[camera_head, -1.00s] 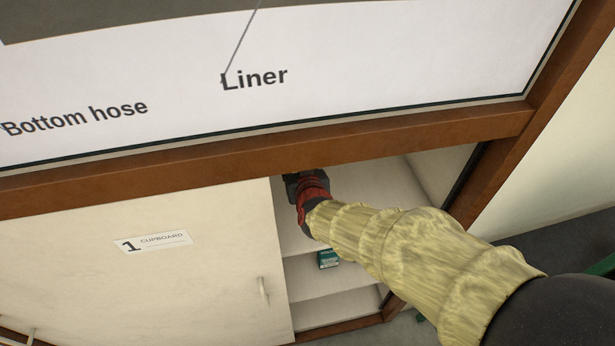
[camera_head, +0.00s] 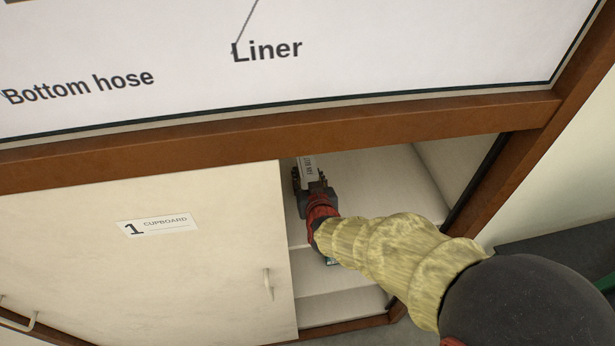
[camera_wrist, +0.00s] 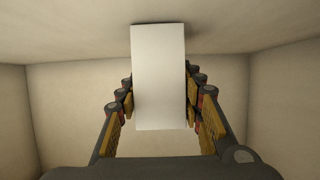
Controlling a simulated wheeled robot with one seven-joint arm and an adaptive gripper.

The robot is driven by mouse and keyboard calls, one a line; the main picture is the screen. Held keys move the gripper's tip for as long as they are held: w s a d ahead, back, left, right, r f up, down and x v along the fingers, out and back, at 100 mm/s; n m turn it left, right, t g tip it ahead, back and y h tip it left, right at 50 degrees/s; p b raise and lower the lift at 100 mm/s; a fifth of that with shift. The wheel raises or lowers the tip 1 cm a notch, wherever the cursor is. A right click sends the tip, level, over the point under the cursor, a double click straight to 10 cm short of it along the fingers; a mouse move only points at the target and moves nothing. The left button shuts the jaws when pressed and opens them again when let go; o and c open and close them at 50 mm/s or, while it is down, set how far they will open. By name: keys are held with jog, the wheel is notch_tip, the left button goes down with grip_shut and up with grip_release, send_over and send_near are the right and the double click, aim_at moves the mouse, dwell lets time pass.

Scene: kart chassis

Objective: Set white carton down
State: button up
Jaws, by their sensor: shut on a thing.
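The white carton (camera_wrist: 159,75) is a plain upright box in the wrist view, between the two fingers of my gripper (camera_wrist: 160,100). My gripper is shut on it, with a finger against each side. In the head view the carton (camera_head: 307,170) shows with dark print on its top, partly hidden by the cupboard's upper frame. My gripper (camera_head: 309,187) reaches into the open right part of the cupboard, over the upper shelf (camera_head: 375,185). I cannot tell whether the carton's base touches the shelf.
A pale sliding door (camera_head: 140,260) labelled 1 CUPBOARD covers the left part. A brown frame rail (camera_head: 300,140) runs above the opening. The upper shelf is clear to the right.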

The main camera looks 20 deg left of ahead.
jog(key=shift+f, duration=0.15)
jog(key=o, duration=1.2)
jog(key=shift+r, duration=0.3)
jog(key=p+v, duration=0.3)
jog(key=v, duration=0.8)
jog(key=shift+s+d, duration=0.2)
jog(key=shift+s, duration=0.2)
